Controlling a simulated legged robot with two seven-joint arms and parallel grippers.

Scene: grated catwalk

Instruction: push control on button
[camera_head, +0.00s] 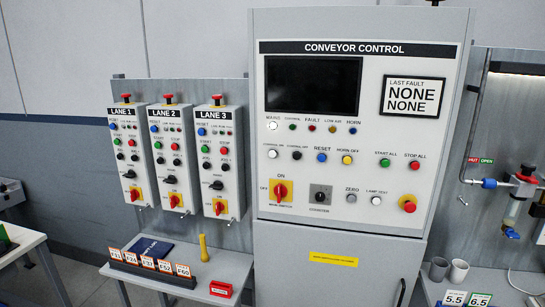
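The control on button (272,154) is a small white round button at the left end of the button row on the grey conveyor control panel (340,215). The black control off button (297,155) is just to its right. Above them is a row of lamps; the mains lamp (273,126) looks bright white, and the control lamp (292,127) is dark green. The red main switch (280,190) on a yellow plate is below, with its handle upright toward ON. Neither of my grippers shows in the head view.
Three lane boxes (175,150) with red top buttons hang to the left. A small table (215,270) with number tags, a blue book and a yellow item stands below them. Grey cups (458,272) are on a bench at the right. Nothing blocks the panel front.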

